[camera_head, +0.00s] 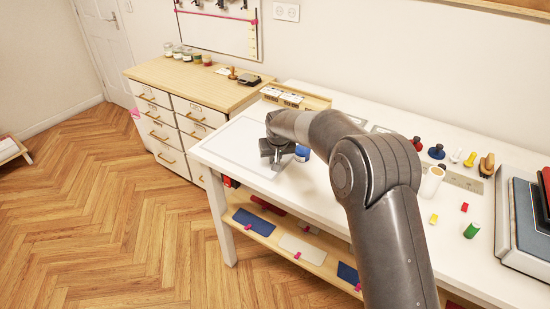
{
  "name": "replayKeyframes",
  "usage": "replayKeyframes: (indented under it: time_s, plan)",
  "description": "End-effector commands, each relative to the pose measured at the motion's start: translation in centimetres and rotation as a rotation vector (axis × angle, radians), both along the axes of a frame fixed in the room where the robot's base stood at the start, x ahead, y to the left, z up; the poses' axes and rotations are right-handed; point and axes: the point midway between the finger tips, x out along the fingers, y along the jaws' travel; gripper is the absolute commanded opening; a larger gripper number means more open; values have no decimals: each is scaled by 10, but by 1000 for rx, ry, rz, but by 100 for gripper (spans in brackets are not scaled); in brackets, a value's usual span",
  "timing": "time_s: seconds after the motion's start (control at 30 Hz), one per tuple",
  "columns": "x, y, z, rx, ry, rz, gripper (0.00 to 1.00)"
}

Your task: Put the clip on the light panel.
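The light panel appears to be the flat white rectangle with a thin grey border (232,143) at the left end of the white table. My gripper (276,162) is above the right part of this panel, pointing down. Its fingers are small and dark here, so I cannot tell whether they are open or hold anything. A small blue round object (301,154) shows just right of my gripper, partly hidden by it. I cannot make out a loose clip on the table. Small pink clips show on the cloth pieces of the lower shelf, one of them a pink clip (297,255) on a pale cloth.
A long wooden box (318,101) stands at the table's back edge. Stamps, spools and a ruler (462,181) lie to the right, with stacked dark boards (528,225) at the far right. My arm hides the table's middle. A drawer cabinet (190,83) stands left.

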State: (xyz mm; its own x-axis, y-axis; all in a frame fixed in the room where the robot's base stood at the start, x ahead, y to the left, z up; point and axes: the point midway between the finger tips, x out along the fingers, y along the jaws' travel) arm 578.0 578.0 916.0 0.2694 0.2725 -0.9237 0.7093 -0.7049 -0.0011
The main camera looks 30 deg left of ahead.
Motion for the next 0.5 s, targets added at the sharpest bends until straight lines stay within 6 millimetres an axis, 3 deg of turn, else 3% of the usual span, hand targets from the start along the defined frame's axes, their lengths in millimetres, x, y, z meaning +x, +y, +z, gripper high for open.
replayKeyframes:
  time_s: [0.17,0.2,0.43,0.5]
  plan:
    - [0,0,-3,-1,1,0,0]
    - [0,0,-3,0,0,0,13]
    - [0,0,-2,0,0,0,32]
    - [0,0,-2,0,0,0,33]
